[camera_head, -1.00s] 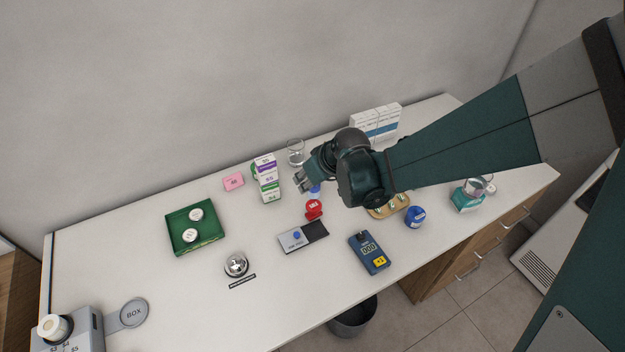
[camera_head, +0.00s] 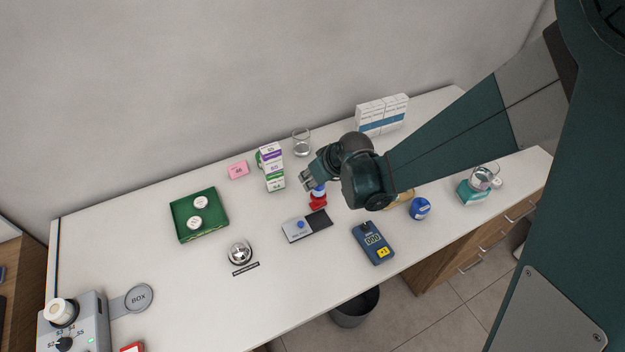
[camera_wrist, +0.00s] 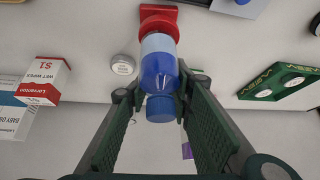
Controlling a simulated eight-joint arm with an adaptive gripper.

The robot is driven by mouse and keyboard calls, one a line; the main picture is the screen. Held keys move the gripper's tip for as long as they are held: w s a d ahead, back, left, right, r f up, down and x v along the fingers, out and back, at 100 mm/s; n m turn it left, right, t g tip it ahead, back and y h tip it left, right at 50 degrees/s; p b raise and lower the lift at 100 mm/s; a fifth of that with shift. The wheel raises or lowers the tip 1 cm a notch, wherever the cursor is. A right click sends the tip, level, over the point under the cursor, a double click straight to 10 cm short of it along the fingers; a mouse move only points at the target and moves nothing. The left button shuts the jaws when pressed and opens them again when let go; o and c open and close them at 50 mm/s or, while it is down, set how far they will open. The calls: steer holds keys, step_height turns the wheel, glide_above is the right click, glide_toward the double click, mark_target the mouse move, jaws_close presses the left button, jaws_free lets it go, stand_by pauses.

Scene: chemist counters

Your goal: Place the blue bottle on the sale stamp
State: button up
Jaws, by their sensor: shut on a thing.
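The blue bottle (camera_wrist: 158,70) has a blue cap and a pale label band. My gripper (camera_wrist: 160,98) is shut on it, with a green finger on either side near the cap. In the head view my gripper (camera_head: 308,182) is beside the bottle (camera_head: 319,190), partly hidden by my wrist. The red stamp (camera_head: 318,202) is right under the bottle. In the wrist view the stamp (camera_wrist: 158,18) shows a round red part and a flat red plate, in line with the bottle's bottom end. I cannot tell whether the bottle rests on it.
A grey and black pad (camera_head: 318,222) and a blue card terminal (camera_head: 373,243) lie in front. Medicine boxes (camera_head: 272,167) and a glass (camera_head: 301,142) stand behind. A green tray (camera_head: 214,225) and bell (camera_head: 240,252) are left. A blue jar (camera_head: 420,208) is right.

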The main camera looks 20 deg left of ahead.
steer(key=shift+f, duration=0.2)
steer(key=shift+f, duration=0.15)
steer(key=o, duration=0.9)
steer(key=shift+p+v, duration=0.5)
steer(key=shift+v, duration=5.65)
